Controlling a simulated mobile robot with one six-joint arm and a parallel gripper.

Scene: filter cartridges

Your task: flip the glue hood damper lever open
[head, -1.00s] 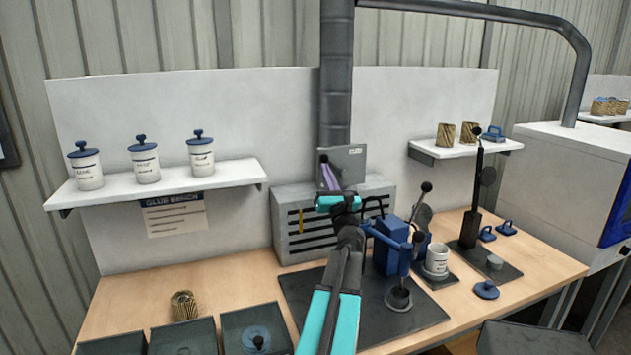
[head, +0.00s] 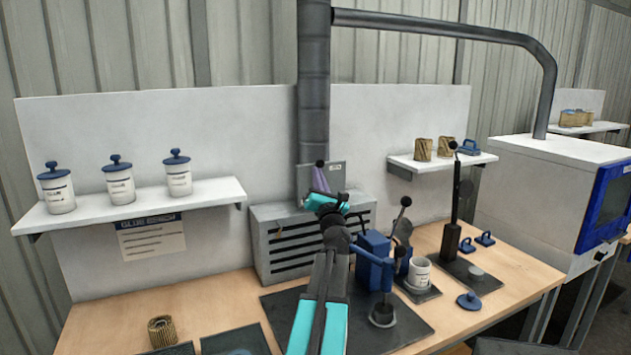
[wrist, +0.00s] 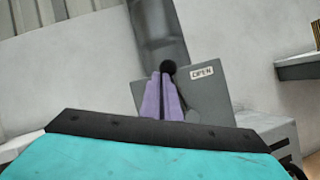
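The damper lever has a round black knob (wrist: 169,67) and a grey arm that slopes down right behind my fingers. It sits on a grey plate (wrist: 218,95) at the duct, with an OPEN label (wrist: 202,72) at the plate's upper right. The knob is left of the label. The knob also shows in the head view (head: 320,163). My gripper (wrist: 161,75) has its purple fingers together, with the tips at the knob's lower left. Whether they touch it I cannot tell. In the head view my gripper (head: 319,172) is just below the knob.
The grey slatted hood (head: 280,248) stands below the plate. A shelf (head: 215,192) with glue jars is at left, another with filters at right (head: 405,160). A blue press (head: 372,262) and a white cup (head: 420,270) stand on the bench close right of my arm.

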